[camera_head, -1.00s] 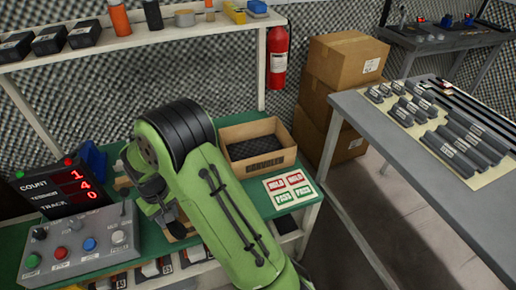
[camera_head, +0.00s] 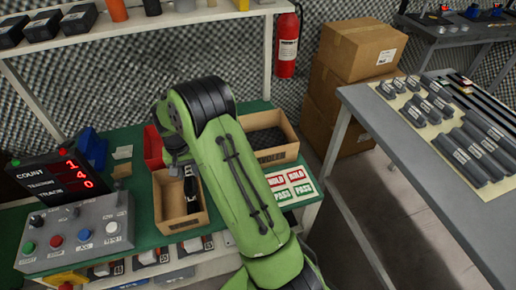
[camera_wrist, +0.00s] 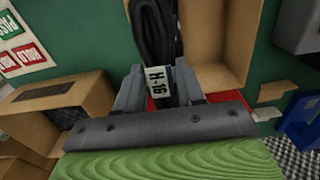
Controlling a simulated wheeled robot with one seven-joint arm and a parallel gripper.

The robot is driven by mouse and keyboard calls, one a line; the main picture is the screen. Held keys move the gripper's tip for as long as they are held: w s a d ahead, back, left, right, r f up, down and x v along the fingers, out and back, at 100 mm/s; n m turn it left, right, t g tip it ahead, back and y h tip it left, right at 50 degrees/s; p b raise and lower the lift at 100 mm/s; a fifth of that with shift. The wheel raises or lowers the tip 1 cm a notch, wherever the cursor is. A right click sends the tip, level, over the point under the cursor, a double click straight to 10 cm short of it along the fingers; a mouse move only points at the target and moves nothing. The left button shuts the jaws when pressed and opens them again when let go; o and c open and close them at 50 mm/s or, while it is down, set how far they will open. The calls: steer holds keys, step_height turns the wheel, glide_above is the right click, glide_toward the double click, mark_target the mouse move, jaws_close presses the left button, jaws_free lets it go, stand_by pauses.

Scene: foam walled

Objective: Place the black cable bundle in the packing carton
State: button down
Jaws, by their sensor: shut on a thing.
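In the wrist view my gripper (camera_wrist: 158,88) is shut on the black cable bundle (camera_wrist: 152,30), which has a white tag. The bundle shows over the opening of a plain cardboard carton (camera_wrist: 242,40); I cannot tell whether it touches the carton's floor. In the head view this open carton (camera_head: 182,222) stands at the front of the green bench, and part of the dark bundle (camera_head: 190,190) shows within its outline. My arm hides most of the gripper there. A second open carton (camera_head: 283,157), with dark foam inside, stands behind and to the right.
A red bin (camera_head: 153,147) and blue bin (camera_head: 92,150) stand behind the front carton. A control box (camera_head: 75,238) and red-digit counter (camera_head: 52,178) are at left. HOLD/PASS cards (camera_head: 292,187) lie at right. A grey table (camera_head: 400,170) stands farther right, across an open floor gap.

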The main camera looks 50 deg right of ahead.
steer(key=s+d+r+m+p, duration=0.2)
steer(key=d+m, duration=1.6)
steer(key=d, duration=0.8)
steer(key=shift+w+f+b, duration=0.1)
steer(key=shift+f+b, duration=1.9)
steer(key=shift+f, duration=3.3)
steer(key=c, duration=0.6)
jaws_free()
steer(key=shift+r, duration=0.15)
